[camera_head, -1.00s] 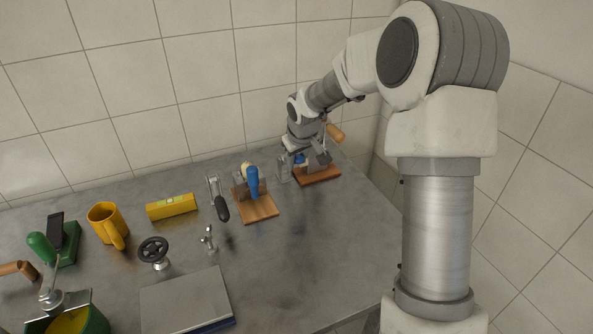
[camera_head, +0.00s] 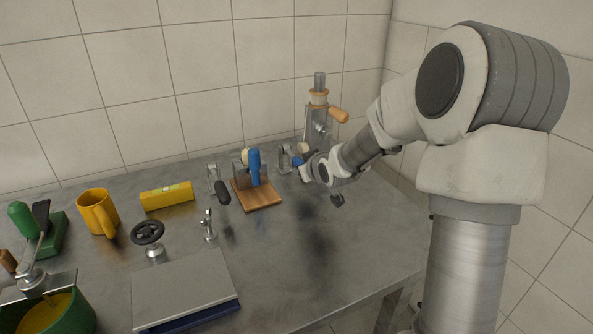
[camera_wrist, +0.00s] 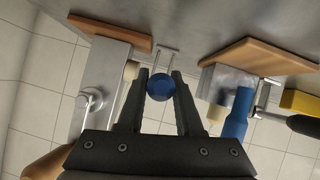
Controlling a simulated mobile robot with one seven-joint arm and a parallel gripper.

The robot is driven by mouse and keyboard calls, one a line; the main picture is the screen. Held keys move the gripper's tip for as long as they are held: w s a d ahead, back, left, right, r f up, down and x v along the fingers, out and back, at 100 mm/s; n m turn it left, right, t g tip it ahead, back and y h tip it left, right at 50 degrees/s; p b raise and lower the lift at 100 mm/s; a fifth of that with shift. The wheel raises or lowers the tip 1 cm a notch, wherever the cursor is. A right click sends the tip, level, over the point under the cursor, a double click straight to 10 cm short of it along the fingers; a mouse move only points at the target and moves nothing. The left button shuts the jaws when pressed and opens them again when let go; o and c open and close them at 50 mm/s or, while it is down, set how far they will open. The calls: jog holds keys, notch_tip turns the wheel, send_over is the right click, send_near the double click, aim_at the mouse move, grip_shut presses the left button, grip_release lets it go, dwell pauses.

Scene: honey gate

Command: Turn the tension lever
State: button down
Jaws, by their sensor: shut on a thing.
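A round blue knob (camera_wrist: 160,86), which looks like the end of the tension lever, sits between the fingertips of my gripper (camera_wrist: 161,78) in the wrist view. The fingers are shut on it. A small metal bracket (camera_wrist: 169,56) shows just beyond the knob. In the head view the blue knob (camera_head: 297,162) is at the tip of my gripper (camera_head: 302,163), right of the upright metal bracket (camera_head: 285,158). My gripper comes in from the right, lying nearly sideways. The lever's shaft is mostly hidden behind the knob and fingers.
A metal press with a wooden handle (camera_head: 339,115) stands behind my gripper. A blue-handled device on a wooden board (camera_head: 265,198) stands to the left. Further left are a black-handled lever (camera_head: 222,193), yellow block (camera_head: 167,195), handwheel (camera_head: 148,232) and mug (camera_head: 97,211). The front right tabletop is clear.

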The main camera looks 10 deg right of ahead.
jog(key=shift+f+t, duration=0.3)
jog(key=c, duration=0.6)
grip_release()
jog(key=p+v, duration=0.7)
jog(key=v, duration=1)
jog(key=shift+s+d+r, duration=0.1)
jog(key=shift+s+r, duration=0.05)
